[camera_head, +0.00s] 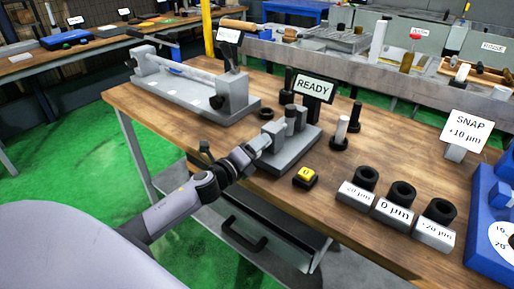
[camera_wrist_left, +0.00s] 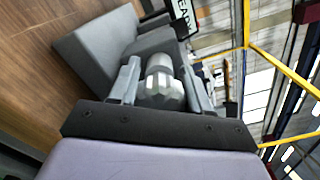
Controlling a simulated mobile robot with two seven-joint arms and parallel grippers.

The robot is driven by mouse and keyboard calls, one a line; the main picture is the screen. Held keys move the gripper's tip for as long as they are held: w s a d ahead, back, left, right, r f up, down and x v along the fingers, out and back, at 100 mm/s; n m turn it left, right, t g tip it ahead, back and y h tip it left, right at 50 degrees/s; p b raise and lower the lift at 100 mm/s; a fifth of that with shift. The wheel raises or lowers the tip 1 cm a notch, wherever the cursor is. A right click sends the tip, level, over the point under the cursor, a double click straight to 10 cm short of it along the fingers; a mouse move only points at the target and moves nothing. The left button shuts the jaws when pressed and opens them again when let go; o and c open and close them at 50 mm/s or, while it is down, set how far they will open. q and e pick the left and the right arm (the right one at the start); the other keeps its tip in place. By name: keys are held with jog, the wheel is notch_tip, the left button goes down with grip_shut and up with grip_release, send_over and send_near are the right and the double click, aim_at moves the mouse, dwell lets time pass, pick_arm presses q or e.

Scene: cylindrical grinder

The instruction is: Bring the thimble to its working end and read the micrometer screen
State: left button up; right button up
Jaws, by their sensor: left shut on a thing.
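The micrometer stand is a grey block (camera_head: 291,152) near the front edge of the wooden bench, with upright grey parts on it. My left gripper (camera_head: 262,143) reaches in from the left at the stand's near end. In the left wrist view my left gripper (camera_wrist_left: 160,85) is shut on the thimble (camera_wrist_left: 160,80), a ridged grey cylinder between the two fingers. The thimble is largely hidden in the head view. My right gripper is not in view.
A yellow button box (camera_head: 305,178) sits right of the stand. Three labelled blocks (camera_head: 394,213) with black rings stand further right, near a blue device (camera_head: 489,240). A "SNAP +10 µm" sign (camera_head: 466,133) stands behind. A grey bench fixture (camera_head: 190,88) is at left.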

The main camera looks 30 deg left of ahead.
pick_arm(q)
jog(key=m, duration=0.3)
jog(key=shift+m, duration=0.4)
jog(key=shift+r+m, duration=0.15)
jog(key=shift+m, duration=1.85)
jog(key=o, duration=1)
jog(key=s, duration=0.5)
jog(key=shift+s+a, duration=0.2)
jog(key=shift+s+b, duration=0.35)
jog(key=shift+s, duration=0.5)
